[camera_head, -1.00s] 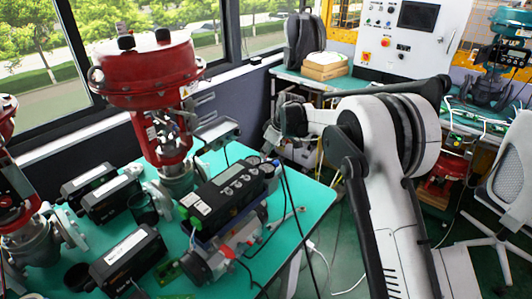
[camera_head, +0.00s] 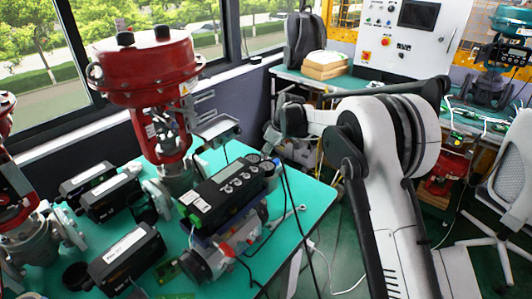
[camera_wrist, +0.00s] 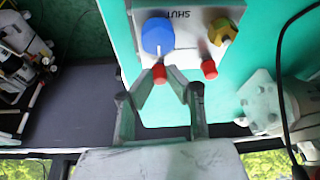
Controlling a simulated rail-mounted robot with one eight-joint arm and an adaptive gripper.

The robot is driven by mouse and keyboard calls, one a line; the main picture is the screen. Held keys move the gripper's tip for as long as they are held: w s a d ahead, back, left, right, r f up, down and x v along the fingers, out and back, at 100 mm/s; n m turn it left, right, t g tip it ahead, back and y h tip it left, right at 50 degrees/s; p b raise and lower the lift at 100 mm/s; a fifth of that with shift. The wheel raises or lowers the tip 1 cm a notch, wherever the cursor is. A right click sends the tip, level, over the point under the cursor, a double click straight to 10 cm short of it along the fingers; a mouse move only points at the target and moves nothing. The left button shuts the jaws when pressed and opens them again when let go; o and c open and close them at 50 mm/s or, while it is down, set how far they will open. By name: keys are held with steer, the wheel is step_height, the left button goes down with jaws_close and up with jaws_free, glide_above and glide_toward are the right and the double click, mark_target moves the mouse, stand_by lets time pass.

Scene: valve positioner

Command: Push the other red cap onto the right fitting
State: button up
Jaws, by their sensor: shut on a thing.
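In the wrist view, a pale block (camera_wrist: 190,35) lettered SHUT carries a blue round part (camera_wrist: 157,36) and a yellow brass fitting (camera_wrist: 222,32). One red cap (camera_wrist: 209,69) sits at the block's edge on the right. The other red cap (camera_wrist: 160,74) is at the edge below the blue part. My gripper (camera_wrist: 160,79) is shut on this left cap, its fingertips on either side. How far each cap sits on its fitting cannot be told. In the head view, the black positioner (camera_head: 228,190) stands on the bench; the caps cannot be made out there.
The green bench (camera_head: 310,200) also holds red valve actuators (camera_head: 148,75) and black instrument boxes (camera_head: 127,255) at the left. A black cable (camera_wrist: 284,110) and a grey flanged part (camera_wrist: 262,102) lie right of my gripper. The bench's right front corner is mostly clear.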

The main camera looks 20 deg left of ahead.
steer(key=shift+f, duration=0.15)
steer(key=o, duration=0.7)
steer(key=shift+o, duration=0.2)
steer(key=s+d+r+m+t, duration=0.1)
steer(key=s+d+r+m, duration=0.15)
steer(key=d+r, duration=0.75)
steer(key=s+d+r+m+t, duration=0.1)
steer(key=s+d+r, duration=0.2)
steer(key=d+r, duration=0.6)
steer(key=s+d+r+m+t+h, duration=0.15)
steer(key=s+d+r+m, duration=0.25)
steer(key=s+d+r, duration=0.55)
steer(key=s+d+f+m+t+h, duration=0.1)
steer(key=s+d+f+m, duration=0.3)
steer(key=s+d, duration=0.6)
steer(key=s+d+f+m+t+h, duration=0.2)
steer(key=s+d+f+m, duration=0.2)
steer(key=s+d, duration=0.6)
steer(key=s+f, duration=0.1)
steer(key=s, duration=0.6)
steer(key=shift+s, duration=0.35)
